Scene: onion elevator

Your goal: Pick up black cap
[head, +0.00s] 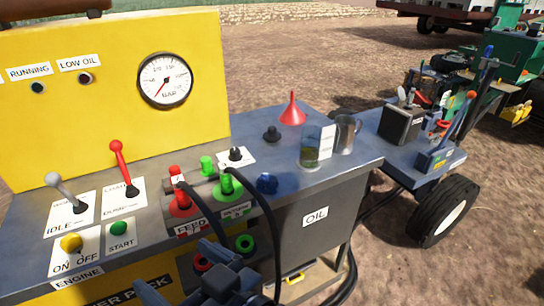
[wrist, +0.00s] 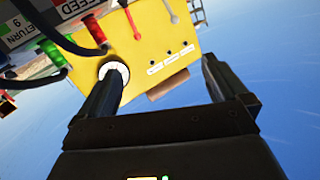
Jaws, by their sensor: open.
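A small black cap (head: 271,134) stands on the grey bench top (head: 330,165) in the head view, left of the red funnel. A second black cap-like piece (head: 236,154) sits on a white label to its left. I cannot tell which one the task means. My gripper (head: 183,272) is at the bottom of the head view, in front of the bench and well apart from both. In the wrist view my gripper (wrist: 165,68) is open, with nothing between its fingers. Neither black piece can be made out there.
A red funnel (head: 291,110), a clear container (head: 312,147), a metal jug (head: 346,134) and a blue cap (head: 267,183) stand on the bench. Red and green couplings with black hoses (head: 266,210) rise near my gripper. The yellow panel (head: 115,110) stands behind at left.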

